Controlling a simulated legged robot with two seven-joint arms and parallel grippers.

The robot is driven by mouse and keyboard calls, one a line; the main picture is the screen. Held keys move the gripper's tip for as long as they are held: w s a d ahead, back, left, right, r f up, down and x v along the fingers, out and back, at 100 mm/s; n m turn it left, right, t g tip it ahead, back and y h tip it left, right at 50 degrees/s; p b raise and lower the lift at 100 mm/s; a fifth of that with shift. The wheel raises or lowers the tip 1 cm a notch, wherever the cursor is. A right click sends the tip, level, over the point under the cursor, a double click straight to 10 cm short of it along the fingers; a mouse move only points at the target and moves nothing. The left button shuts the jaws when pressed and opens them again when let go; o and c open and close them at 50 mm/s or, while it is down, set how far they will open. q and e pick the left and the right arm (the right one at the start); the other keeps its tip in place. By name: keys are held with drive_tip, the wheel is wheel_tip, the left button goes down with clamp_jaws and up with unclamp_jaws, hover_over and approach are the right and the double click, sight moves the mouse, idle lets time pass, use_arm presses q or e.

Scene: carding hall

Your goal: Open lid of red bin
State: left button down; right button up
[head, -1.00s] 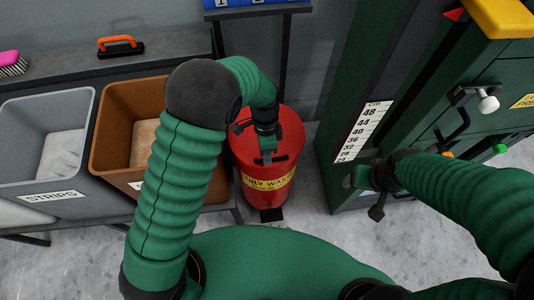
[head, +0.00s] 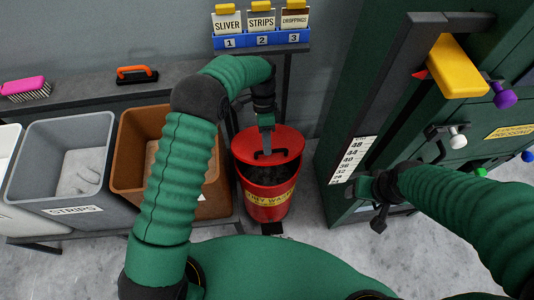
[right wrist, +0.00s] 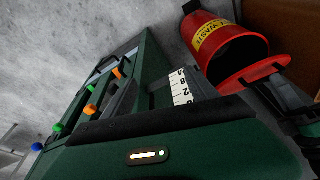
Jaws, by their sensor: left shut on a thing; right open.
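The red bin (head: 268,210) with a yellow label stands on the floor beside the orange-brown bin. Its red lid (head: 288,141) is tilted up at the back, and dark contents show through the open mouth. My left gripper (head: 267,151) is shut on the dark handle of the lid; its fingertips point down at it. In the right wrist view the red bin (right wrist: 213,38) and its raised lid (right wrist: 255,76) show at the upper right. My right gripper (head: 379,213) is open and empty, in front of the green cabinet, apart from the bin.
A grey bin marked STRIPS (head: 65,150) and the orange-brown bin (head: 130,170) stand to the left. The green machine (head: 385,110) with a scale and coloured knobs is on the right. A blue rack (head: 262,40) with labelled cards is behind the red bin. A pedal (head: 272,229) is at its foot.

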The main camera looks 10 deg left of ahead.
use_arm(q)
drive_tip(key=shift+w+a+r+p, duration=0.25)
drive_tip(key=shift+w+r, duration=0.35)
drive_tip(key=shift+w, duration=0.15)
drive_tip(key=shift+w+a+r+p, duration=0.15)
drive_tip(key=shift+w+r+p, duration=0.1)
drive_tip(key=shift+w+r, duration=0.4)
drive_tip(key=shift+f, duration=0.1)
